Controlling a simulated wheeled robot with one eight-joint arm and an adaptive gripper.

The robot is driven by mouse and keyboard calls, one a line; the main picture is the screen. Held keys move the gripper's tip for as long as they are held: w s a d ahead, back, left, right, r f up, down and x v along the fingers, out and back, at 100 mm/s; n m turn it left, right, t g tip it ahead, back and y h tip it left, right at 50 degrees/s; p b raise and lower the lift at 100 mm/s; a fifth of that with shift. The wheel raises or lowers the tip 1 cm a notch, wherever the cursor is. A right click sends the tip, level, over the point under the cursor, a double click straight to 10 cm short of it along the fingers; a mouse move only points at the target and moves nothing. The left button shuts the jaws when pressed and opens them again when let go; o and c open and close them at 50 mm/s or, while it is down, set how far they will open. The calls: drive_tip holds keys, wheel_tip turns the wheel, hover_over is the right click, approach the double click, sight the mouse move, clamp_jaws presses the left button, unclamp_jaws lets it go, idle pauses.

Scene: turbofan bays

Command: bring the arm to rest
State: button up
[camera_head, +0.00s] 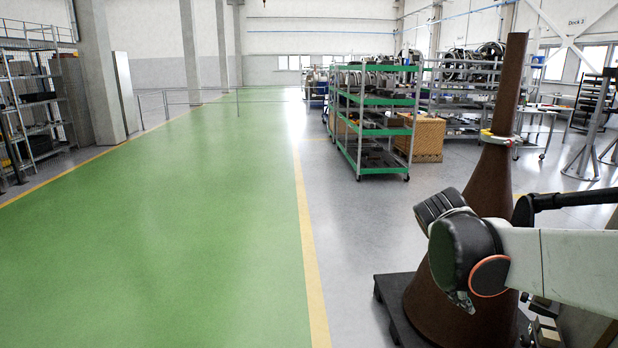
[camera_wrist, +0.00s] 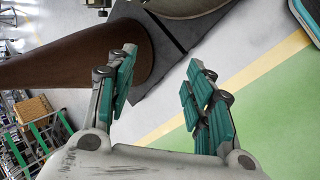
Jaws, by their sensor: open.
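My gripper (camera_wrist: 157,95) shows in the wrist view with its two green-padded fingers apart and nothing between them. Beyond the fingers lie grey floor, a yellow line and green floor. In the head view my white and black arm reaches in from the right edge, in front of a brown cone (camera_head: 487,190). The fingers cannot be made out in the head view. The cone also shows in the wrist view (camera_wrist: 75,62), just left of the left finger; I cannot tell whether they touch.
The cone stands on a dark pallet (camera_head: 388,290). A green-shelved cart (camera_head: 373,130) and a wooden crate (camera_head: 428,138) stand farther back. Metal shelving (camera_head: 35,100) lines the left wall. The green walkway (camera_head: 190,230) is clear.

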drive_tip(key=s+a+f+m+t+y, duration=0.2)
drive_tip(key=s+a+m+t+y, duration=0.2)
drive_tip(key=s+a, duration=0.9)
drive_tip(key=shift+s+a+m+y, duration=0.15)
drive_tip(key=shift+s+m+y, duration=0.95)
drive_tip(key=shift+s, duration=0.65)
drive_tip(key=shift+c, duration=0.4)
